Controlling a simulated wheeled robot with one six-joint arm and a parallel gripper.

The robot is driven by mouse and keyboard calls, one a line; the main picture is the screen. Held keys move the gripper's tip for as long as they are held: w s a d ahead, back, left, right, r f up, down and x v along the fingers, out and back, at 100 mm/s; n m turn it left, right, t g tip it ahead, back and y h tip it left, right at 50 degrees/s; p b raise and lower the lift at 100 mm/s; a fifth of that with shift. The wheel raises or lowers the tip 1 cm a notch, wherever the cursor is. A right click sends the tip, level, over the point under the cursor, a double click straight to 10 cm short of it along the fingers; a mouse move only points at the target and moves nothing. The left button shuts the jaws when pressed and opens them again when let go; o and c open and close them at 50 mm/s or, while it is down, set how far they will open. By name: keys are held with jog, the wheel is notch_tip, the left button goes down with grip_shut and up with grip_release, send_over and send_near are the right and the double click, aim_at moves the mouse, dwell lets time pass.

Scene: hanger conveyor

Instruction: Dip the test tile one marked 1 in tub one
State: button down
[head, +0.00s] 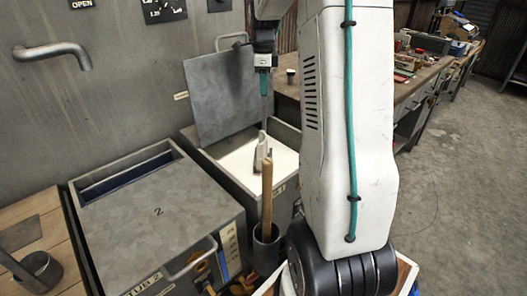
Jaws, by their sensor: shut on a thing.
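My gripper (263,88) hangs pointing down above the open tub one (216,166), its teal fingers shut. A pale grey piece (262,150), which looks like the test tile, shows below the fingers against the white liquid. The link between it and the fingers is too thin to make out. No 1 can be read on it. I cannot tell whether its lower end touches the liquid, because a wooden handle stands in front. The white liquid (235,168) fills much of the tub's opening.
The tub's grey lid (223,95) stands raised behind it. Tub two (160,228), marked 2, is at left with its lid partly covering it. A wooden handle (267,205) rises from a dark cup (266,248) in front. A faucet (52,52) juts from the wall. A cluttered workbench (425,75) stands at right.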

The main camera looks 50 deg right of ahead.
jog(key=shift+r, duration=6.05)
